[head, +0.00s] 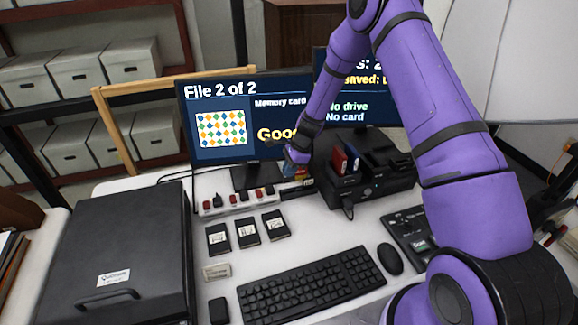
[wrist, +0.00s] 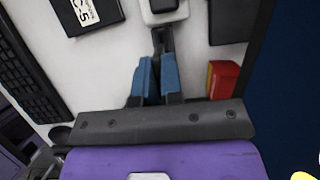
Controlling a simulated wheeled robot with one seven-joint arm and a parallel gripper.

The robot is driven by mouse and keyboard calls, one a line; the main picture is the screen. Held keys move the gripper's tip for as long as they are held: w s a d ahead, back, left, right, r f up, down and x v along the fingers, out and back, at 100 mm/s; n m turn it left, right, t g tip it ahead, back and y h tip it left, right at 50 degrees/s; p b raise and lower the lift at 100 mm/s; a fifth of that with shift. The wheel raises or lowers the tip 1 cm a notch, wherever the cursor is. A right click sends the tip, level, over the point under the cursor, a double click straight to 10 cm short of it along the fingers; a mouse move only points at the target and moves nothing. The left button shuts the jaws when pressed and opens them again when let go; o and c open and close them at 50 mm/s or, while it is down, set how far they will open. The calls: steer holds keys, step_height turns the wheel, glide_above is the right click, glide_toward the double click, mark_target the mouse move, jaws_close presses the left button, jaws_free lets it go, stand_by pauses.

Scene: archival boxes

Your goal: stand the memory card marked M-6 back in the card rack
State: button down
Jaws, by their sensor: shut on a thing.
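My gripper (head: 296,156) reaches down behind the desk's middle, in front of the left monitor. In the wrist view its blue fingertips (wrist: 157,78) are close together on a thin dark thing (wrist: 163,42), probably the memory card. Its M-6 mark cannot be read. Small coloured pieces (head: 301,173) stand close under the gripper, perhaps cards in the card rack. A red and yellow one shows beside the fingers in the wrist view (wrist: 223,78), apart from them. The rack itself is mostly hidden by my gripper and arm.
A white strip (head: 227,209) with red and dark pieces lies left of the gripper. Three black drives (head: 247,230) lie before it. A black dock (head: 375,189) holding red and blue drives stands right. The keyboard (head: 310,287), mouse (head: 390,258) and large black box (head: 115,255) are nearer.

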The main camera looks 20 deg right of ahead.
mark_target(289, 182)
steer(key=shift+f, duration=2.05)
steer(key=shift+f, duration=0.95)
steer(key=c, duration=1.2)
jaws_free()
steer(key=v, duration=1)
steer(key=shift+d+r, duration=0.2)
steer(key=shift+r, duration=0.05)
